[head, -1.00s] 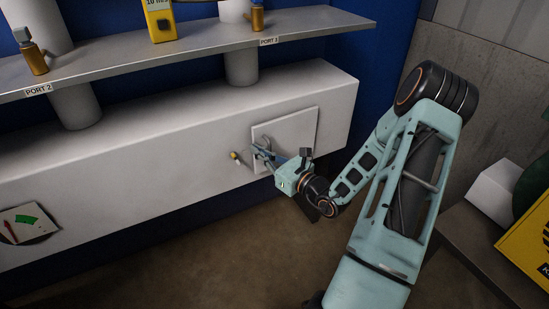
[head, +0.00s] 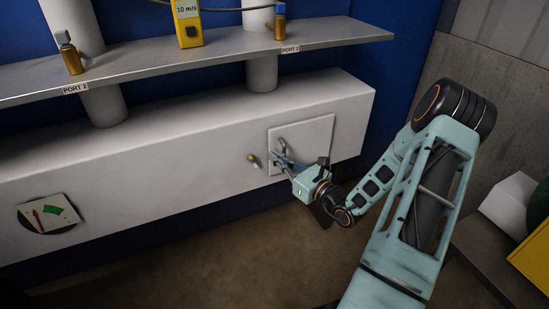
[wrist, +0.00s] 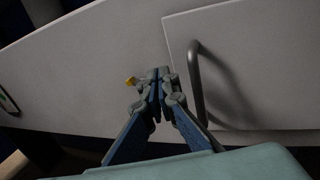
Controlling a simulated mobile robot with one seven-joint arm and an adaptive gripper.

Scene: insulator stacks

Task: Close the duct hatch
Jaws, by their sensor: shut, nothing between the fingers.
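The duct hatch (head: 318,135) is a pale square panel on the front of the long white duct, near its right end. It looks flat or nearly flat against the duct; a small gap cannot be told. A grey bar handle (head: 284,146) stands on its left side, and also shows in the wrist view (wrist: 197,85). My gripper (head: 275,157) is shut and empty, just in front of the hatch's left edge. In the wrist view its fingertips (wrist: 159,74) lie left of the handle, not around it. Whether they touch the panel is unclear.
A small yellow-tipped knob (head: 252,160) sits on the duct left of the hatch. Above is a metal shelf (head: 190,62) with brass valves and a yellow meter (head: 187,22). A white box (head: 508,203) stands at right.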

